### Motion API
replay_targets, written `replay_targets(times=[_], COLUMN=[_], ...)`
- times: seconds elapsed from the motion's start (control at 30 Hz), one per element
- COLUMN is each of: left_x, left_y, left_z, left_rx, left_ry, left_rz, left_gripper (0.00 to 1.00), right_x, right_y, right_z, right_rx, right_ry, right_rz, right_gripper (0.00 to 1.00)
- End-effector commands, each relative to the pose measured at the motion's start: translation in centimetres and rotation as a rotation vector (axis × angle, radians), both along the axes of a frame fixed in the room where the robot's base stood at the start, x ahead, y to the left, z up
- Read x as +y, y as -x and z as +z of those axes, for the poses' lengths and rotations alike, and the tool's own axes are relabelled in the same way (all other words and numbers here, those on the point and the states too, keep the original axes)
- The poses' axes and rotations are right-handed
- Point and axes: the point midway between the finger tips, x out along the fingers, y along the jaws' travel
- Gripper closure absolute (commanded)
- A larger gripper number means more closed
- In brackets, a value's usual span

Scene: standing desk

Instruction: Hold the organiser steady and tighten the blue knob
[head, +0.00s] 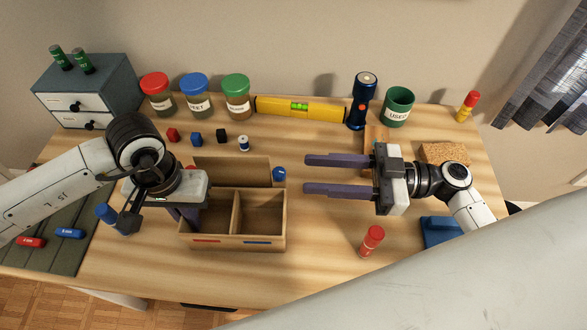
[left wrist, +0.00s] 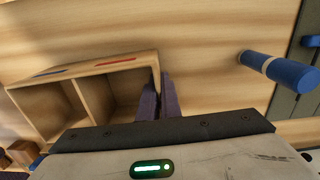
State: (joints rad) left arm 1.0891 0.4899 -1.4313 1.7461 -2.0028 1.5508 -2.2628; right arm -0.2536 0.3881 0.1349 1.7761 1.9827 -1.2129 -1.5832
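The wooden organiser (head: 281,241) stands mid-desk with two open front compartments, red and blue front labels and a raised back panel. The blue knob (head: 279,174) is at its right rear side. A red knob (head: 190,168) shows partly at the left rear, behind my arm. My left gripper (head: 193,226) points down at the organiser's left wall. In the left wrist view its fingers (left wrist: 159,98) are close together, one on each side of the organiser's (left wrist: 120,62) end wall. My right gripper (head: 306,174) is open and empty, fingers pointing left, just right of the blue knob.
Jars (head: 196,102), a yellow level (head: 300,106), a torch (head: 362,100) and a green cup (head: 397,108) line the back.

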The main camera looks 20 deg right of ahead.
Motion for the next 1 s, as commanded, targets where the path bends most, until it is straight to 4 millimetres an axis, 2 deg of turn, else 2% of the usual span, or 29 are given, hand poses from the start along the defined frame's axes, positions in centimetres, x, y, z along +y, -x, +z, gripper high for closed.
replay_targets(times=[0.4, 0.63, 0.8, 0.9, 1.0], left_x=[-0.1, -0.1, -0.1, -0.1, -0.1], left_y=[-0.1, 0.0, 0.0, 0.0, 0.0], left_z=[0.1, 0.1, 0.1, 0.1, 0.1], left_rx=[-0.001, -0.002, -0.002, -0.001, -0.001], left_ry=[0.003, 0.002, 0.002, 0.003, 0.003], left_rz=[0.000, 0.000, 0.000, 0.000, 0.000], left_gripper=[1.00, 1.00, 1.00, 1.00, 1.00], right_x=[-0.6, -3.8, -5.0, -4.9, -3.9], right_y=[0.2, 1.3, 2.0, 2.0, 1.6], right_z=[0.3, 3.3, 5.2, 5.4, 5.1], right_rx=[0.005, 0.085, 0.137, 0.151, 0.153], right_ry=[0.017, 0.215, 0.337, 0.362, 0.362], right_rz=[0.003, 0.023, 0.016, 0.010, 0.008], right_gripper=[0.62, 0.62, 0.62, 0.62, 0.62])
